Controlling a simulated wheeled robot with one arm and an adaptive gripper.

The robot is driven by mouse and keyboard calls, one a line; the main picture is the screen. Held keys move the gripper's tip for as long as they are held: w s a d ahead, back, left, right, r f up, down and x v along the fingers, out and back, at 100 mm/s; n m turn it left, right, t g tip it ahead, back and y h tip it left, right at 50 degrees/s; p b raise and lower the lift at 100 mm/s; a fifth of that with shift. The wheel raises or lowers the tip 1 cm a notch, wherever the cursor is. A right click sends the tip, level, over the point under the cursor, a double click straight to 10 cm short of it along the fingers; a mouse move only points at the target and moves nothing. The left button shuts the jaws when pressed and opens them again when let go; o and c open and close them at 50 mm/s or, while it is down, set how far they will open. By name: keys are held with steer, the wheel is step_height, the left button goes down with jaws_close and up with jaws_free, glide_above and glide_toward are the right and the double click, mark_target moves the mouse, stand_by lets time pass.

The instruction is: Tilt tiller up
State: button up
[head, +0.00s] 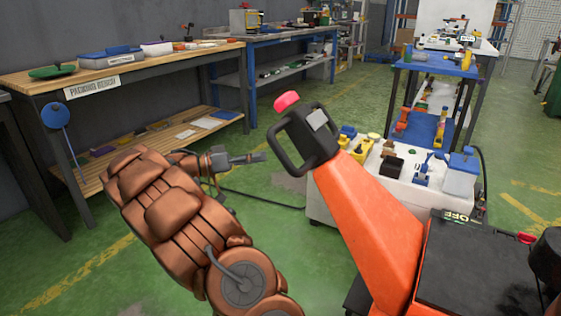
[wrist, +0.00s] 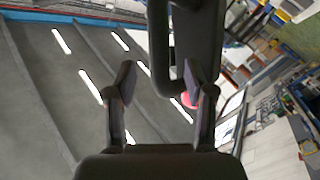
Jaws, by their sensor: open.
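The tiller is an orange arm (head: 368,215) that leans up and left to a black loop handle (head: 290,150) with a red button (head: 287,101) on top. In the wrist view the black handle (wrist: 158,45) comes down from the top edge, and the red button (wrist: 188,99) shows partly behind the right finger. My gripper (head: 258,158) is left of the handle, with a small gap in the head view. In the wrist view my gripper (wrist: 160,85) is open, and one bar of the handle shows between its fingers. I cannot tell whether they touch.
A wooden packing bench (head: 130,75) stands at the left and a blue workbench (head: 275,38) behind it. A white unit with bottles and tools (head: 335,200) stands just beyond the tiller. A dark machine body (head: 480,275) is at the lower right. Green floor (head: 90,270) is clear at the lower left.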

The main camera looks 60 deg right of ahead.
mark_target(280, 154)
steer(key=b+x, duration=0.1)
steer(key=x, duration=0.6)
steer(key=shift+s+d, duration=0.1)
steer(key=shift+c, duration=0.2)
jaws_close()
stand_by(0.4)
